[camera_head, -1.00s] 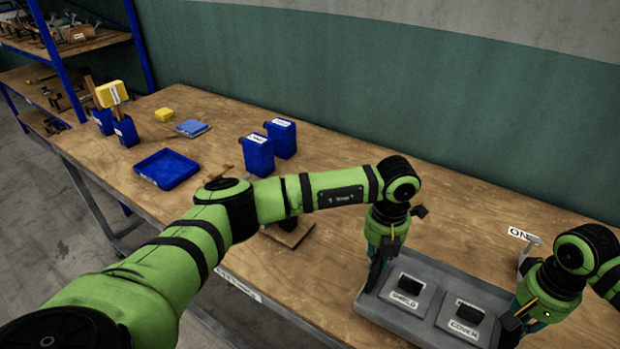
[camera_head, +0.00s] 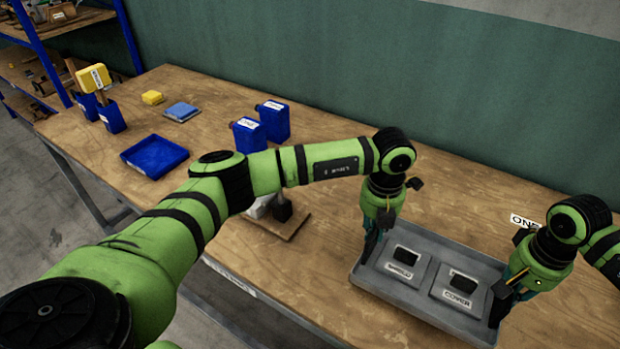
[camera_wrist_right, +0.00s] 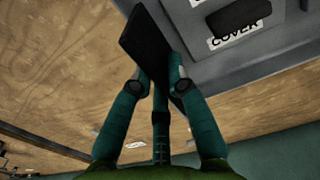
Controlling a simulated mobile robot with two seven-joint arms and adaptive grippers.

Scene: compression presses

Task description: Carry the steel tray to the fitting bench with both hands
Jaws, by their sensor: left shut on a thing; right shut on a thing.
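The grey steel tray (camera_head: 415,301) is at the lower right of the head view, over the wooden bench. It holds two plates with dark blocks, labelled SHIELD (camera_head: 404,264) and COVER (camera_head: 460,290). My left gripper (camera_head: 371,240) is shut on the tray's left end wall. My right gripper (camera_head: 503,296) is shut on its right end; the head view partly hides its fingertips. In the right wrist view the fingers (camera_wrist_right: 155,80) close at the tray's edge beside the COVER plate. I cannot tell whether the tray touches the bench.
The wooden bench (camera_head: 330,275) runs along a green wall. A white label (camera_head: 524,221) lies behind the tray. A blue-framed shelf is at upper left.

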